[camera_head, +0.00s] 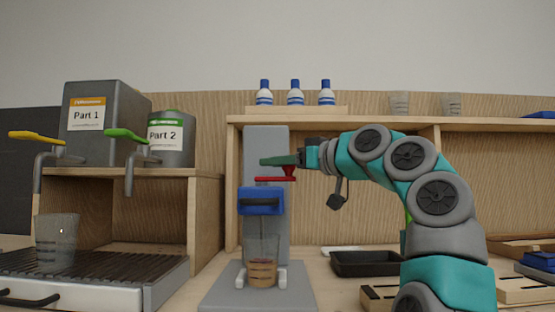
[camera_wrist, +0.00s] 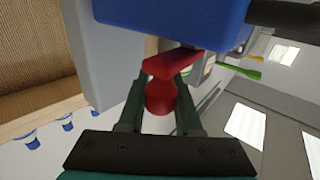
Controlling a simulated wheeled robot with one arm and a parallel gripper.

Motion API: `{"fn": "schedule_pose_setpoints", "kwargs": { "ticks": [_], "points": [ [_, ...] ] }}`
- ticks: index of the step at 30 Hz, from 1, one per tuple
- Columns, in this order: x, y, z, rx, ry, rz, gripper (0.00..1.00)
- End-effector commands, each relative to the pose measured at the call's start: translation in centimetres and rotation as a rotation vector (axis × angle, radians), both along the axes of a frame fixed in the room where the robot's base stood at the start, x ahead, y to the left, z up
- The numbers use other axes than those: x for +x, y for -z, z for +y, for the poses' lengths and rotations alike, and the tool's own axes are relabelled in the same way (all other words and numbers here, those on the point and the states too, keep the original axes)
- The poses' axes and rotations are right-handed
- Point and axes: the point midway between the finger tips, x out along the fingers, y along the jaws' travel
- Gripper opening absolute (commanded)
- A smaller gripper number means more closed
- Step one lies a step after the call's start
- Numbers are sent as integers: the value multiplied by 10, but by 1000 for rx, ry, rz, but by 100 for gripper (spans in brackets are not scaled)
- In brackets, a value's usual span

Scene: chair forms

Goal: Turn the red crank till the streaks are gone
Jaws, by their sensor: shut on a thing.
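In the wrist view the crank's arm and rounded knob (camera_wrist: 162,97) show below the blue block (camera_wrist: 185,15). My gripper (camera_head: 283,160) is shut on the crank's knob, with a finger on each side (camera_wrist: 160,100). A clear cup (camera_head: 262,272) stands on the stand's base under the block. It holds tan and darker bands in its lower part; the streaks are too small to judge fully.
A black tray (camera_head: 370,264) lies right of the stand. Several bottles and upturned cups stand on the shelf (camera_head: 370,120) behind. At left are the Part 1 container (camera_head: 100,110), the Part 2 container (camera_head: 172,140) and another cup (camera_head: 57,242) on a drip grate.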

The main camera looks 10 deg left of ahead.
Motion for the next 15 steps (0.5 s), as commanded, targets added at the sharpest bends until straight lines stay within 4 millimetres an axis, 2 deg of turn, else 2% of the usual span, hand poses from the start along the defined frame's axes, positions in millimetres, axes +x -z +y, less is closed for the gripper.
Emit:
{"fn": "schedule_pose_setpoints", "kwargs": {
  "ticks": [15],
  "points": [
    [5,-6,3,-1,-159,3,0]
  ]
}}
